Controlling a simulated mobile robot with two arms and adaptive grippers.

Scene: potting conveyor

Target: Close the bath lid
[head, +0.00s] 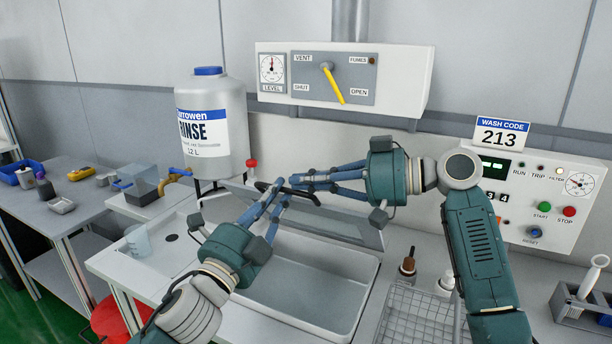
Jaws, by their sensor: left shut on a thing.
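The bath (335,310) is a pale rectangular basin in the bench, its interior visible from above. The grey lid (362,232) stands raised and tilted along its back edge. A black bar handle (306,196) is at the lid's top, partly hidden by fingers. My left gripper (276,193) reaches up from the front and is shut on the handle. My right gripper (296,181) comes in from the right, its fingertips beside the handle and close to the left fingers. Overlap hides whether it touches the handle or how far it is open.
A rinse canister (210,125) stands behind left. The vent panel (335,78) with a yellow lever is on the wall. A control box (540,195) is at right. A wire basket (415,318) and small bottles (407,266) stand right of the bath. A beaker (138,242) is at left.

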